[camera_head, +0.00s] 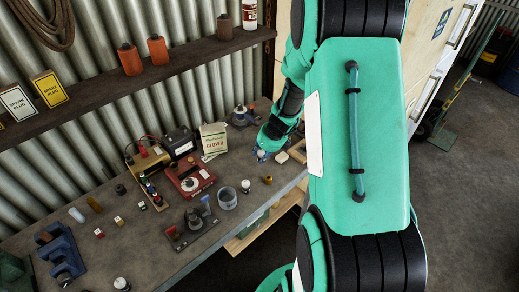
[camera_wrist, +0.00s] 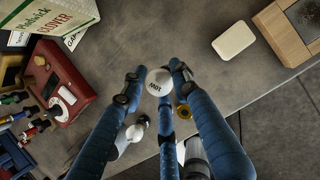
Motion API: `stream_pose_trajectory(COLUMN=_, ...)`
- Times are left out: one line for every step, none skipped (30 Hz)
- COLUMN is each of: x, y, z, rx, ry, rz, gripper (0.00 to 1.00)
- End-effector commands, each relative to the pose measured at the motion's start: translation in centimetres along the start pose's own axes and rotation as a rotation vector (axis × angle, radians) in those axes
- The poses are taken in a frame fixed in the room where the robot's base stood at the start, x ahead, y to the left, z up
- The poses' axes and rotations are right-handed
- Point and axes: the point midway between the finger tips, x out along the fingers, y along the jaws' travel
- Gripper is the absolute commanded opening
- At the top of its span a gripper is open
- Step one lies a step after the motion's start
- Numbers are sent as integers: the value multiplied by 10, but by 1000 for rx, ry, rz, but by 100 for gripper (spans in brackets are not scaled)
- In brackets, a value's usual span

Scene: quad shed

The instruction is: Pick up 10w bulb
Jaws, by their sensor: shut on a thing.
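The 10w bulb (camera_wrist: 159,82) is a white round bulb with dark lettering that reads 10W upside down in the wrist view. My gripper (camera_wrist: 160,78) has blue fingers closed around it, with fingertips on its left, right and lower sides. The bulb's base is hidden below its globe. In the head view my gripper (camera_head: 262,154) is low over the far right part of the workbench, partly hidden by my arm. I cannot tell whether the bulb touches the bench. Another white bulb (camera_wrist: 135,132) stands nearby, partly behind a finger; it also shows in the head view (camera_head: 245,184).
A small brass-coloured piece (camera_wrist: 183,112) is close to the right finger. A white block (camera_wrist: 234,41) and a wooden box (camera_wrist: 281,32) lie right of the gripper. A red device (camera_wrist: 56,84) and a Clover box (camera_head: 213,138) stand left. The bench's front edge is close.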

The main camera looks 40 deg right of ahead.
Motion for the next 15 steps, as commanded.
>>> stream_pose_trajectory(x=-2, y=2, z=-3, rx=1, ry=0, rz=0, gripper=3)
stream_pose_trajectory(x=-2, y=3, z=-4, rx=0, ry=0, rz=0, gripper=3)
stream_pose_trajectory(x=-3, y=3, z=-5, rx=0, ry=0, rz=0, gripper=3)
stream_pose_trajectory(x=-4, y=4, z=-6, rx=-1, ry=0, rz=0, gripper=3)
stream_pose_trajectory(x=-4, y=4, z=-7, rx=-1, ry=0, rz=0, gripper=3)
stream_pose_trajectory(x=-4, y=5, z=-8, rx=-1, ry=0, rz=0, gripper=3)
stream_pose_trajectory(x=-4, y=5, z=-8, rx=-1, ry=0, rz=0, gripper=3)
stream_pose_trajectory(x=-4, y=5, z=-8, rx=-1, ry=0, rz=0, gripper=3)
stream_pose_trajectory(x=-4, y=5, z=-8, rx=-1, ry=0, rz=0, gripper=3)
stream_pose_trajectory(x=-4, y=5, z=-8, rx=-1, ry=0, rz=0, gripper=3)
stream_pose_trajectory(x=-4, y=5, z=-8, rx=-1, ry=0, rz=0, gripper=3)
stream_pose_trajectory(x=-4, y=5, z=-8, rx=-1, ry=0, rz=0, gripper=3)
stream_pose_trajectory(x=-4, y=5, z=-8, rx=-1, ry=0, rz=0, gripper=3)
stream_pose_trajectory(x=-4, y=5, z=-8, rx=-1, ry=0, rz=0, gripper=3)
stream_pose_trajectory(x=-4, y=5, z=-8, rx=-1, ry=0, rz=0, gripper=3)
